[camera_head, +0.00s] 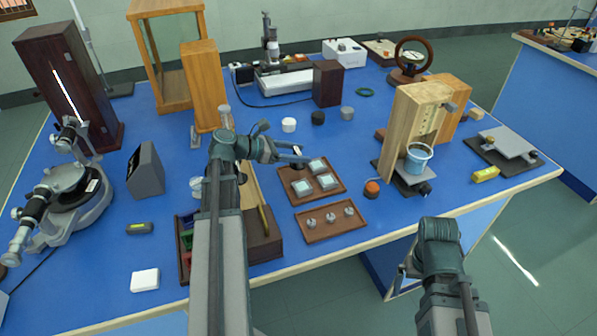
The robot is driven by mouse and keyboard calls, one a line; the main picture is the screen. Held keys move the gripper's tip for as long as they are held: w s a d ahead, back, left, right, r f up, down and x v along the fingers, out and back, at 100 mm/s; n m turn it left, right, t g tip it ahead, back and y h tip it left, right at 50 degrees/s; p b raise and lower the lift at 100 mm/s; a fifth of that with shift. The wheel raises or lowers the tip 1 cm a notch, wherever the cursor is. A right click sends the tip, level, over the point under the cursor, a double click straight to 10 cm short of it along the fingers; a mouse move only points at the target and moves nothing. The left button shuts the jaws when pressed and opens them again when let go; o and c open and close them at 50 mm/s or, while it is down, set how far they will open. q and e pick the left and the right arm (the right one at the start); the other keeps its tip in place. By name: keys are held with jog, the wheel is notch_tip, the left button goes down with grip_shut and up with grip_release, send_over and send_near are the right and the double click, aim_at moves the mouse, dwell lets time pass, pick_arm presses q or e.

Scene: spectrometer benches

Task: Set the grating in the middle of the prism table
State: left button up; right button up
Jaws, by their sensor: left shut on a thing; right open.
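The spectrometer stands at the left of the blue bench, and its round dark prism table (76,187) sits between the telescope tubes. My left gripper (298,156) is at the back edge of a brown tray (336,199) holding pale square glass pieces (301,187). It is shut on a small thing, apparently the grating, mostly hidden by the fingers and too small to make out. The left gripper is well to the right of the prism table. My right gripper (404,272) is open and empty off the bench's front edge, its fingers partly hidden by my arm.
A second tray (345,228) holds small metal pieces. A wooden box (265,243) lies beside my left arm. A grey wedge-shaped instrument (146,172) and a small dark device (140,228) stand between it and the spectrometer. A wooden stand with a beaker (418,157) is at the right.

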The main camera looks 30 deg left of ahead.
pick_arm(q)
jog(key=shift+f, duration=0.1)
notch_tip(320, 180, down, 4)
jog(key=b, duration=0.3)
jog(key=shift+b, duration=0.3)
jog(key=o, duration=1.4)
jog(key=shift+r, duration=0.35)
jog(key=p+v, duration=0.4)
jog(key=v, duration=0.6)
jog(key=shift+s+a, duration=0.2)
jog(key=shift+o, duration=0.4)
jog(key=shift+s+a+r+p, duration=0.15)
jog(key=shift+s+a+p, duration=0.25)
jog(key=shift+s, duration=0.2)
